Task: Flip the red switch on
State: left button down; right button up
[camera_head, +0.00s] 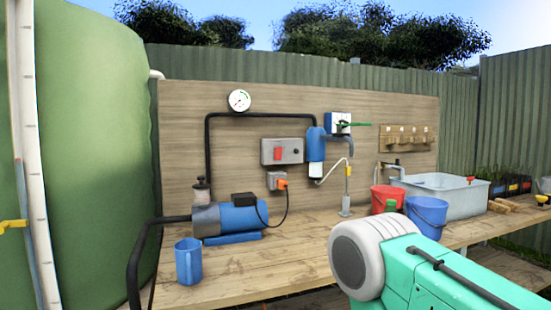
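The red switch (278,154) sits on the left half of a grey box (287,143) fixed to the wooden back panel. A small dark knob is on the right of the same box. The switch is too small for me to tell which way it is set. A teal and white link of my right arm reaches in from the lower right, in front of the bench and well apart from the switch. Neither of my grippers shows.
On the wooden bench (290,262) stand a blue pump (238,220), a blue mug (188,262), red (381,195) and blue (428,211) buckets and a sink (452,203). An outlet with an orange plug (281,184) is below the switch box. Bench space below it is clear.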

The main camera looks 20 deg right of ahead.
aim_at(278, 150)
jog(key=l, duration=0.55)
jog(key=i+l, duration=0.1)
jog(key=l, duration=0.25)
jog(key=i+l, duration=0.1)
jog(key=l, duration=0.25)
jog(key=i+l, duration=0.1)
jog(key=l, duration=0.2)
jog(key=i+l, duration=0.15)
jog(key=l, duration=0.2)
jog(key=i+l, duration=0.15)
jog(key=i, duration=0.25)
jog(key=i+l, duration=0.2)
jog(key=i, duration=0.2)
